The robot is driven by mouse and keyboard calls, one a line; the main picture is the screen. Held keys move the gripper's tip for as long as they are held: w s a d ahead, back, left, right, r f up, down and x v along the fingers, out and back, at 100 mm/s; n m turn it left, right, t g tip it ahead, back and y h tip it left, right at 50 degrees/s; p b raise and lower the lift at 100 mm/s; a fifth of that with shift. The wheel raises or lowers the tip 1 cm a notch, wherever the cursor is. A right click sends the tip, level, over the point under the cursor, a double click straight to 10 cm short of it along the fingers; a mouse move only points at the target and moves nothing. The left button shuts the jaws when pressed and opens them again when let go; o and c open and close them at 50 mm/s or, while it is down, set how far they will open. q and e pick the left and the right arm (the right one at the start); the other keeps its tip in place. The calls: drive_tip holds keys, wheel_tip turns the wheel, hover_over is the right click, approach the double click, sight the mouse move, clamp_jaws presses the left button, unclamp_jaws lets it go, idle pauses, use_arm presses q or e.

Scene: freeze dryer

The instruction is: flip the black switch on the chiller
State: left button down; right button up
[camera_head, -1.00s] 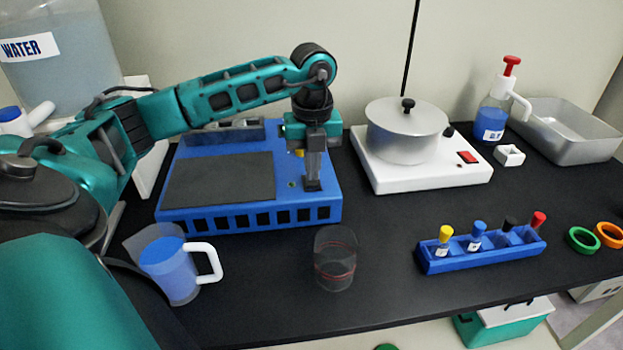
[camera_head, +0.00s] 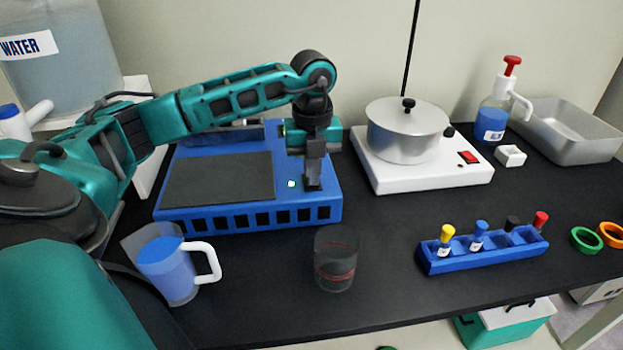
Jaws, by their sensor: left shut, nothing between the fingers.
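The blue chiller (camera_head: 178,213) with a dark flat top panel (camera_head: 220,178) sits at the back left of the black bench. A small round light (camera_head: 291,184) on its right part glows pale cyan. My left gripper (camera_head: 313,182) points straight down over the chiller's right part, just right of this light. Its fingers are shut with nothing between them, and the tips are at or very near the chiller's top. The black switch is hidden or cannot be told apart from the dark fingers. My right gripper is not in view.
A white hot plate (camera_head: 390,184) with a metal pot (camera_head: 405,142) stands right of the chiller. A clear beaker (camera_head: 335,260), a blue jug (camera_head: 166,270) and a blue vial rack (camera_head: 480,258) stand in front. The bench between beaker and rack is clear.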

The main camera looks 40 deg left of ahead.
use_arm(q)
wheel_tip(320, 180, up, 7)
drive_tip(key=p, duration=0.6)
drive_tip(key=shift+f, duration=0.1)
idle(0.3)
idle(0.5)
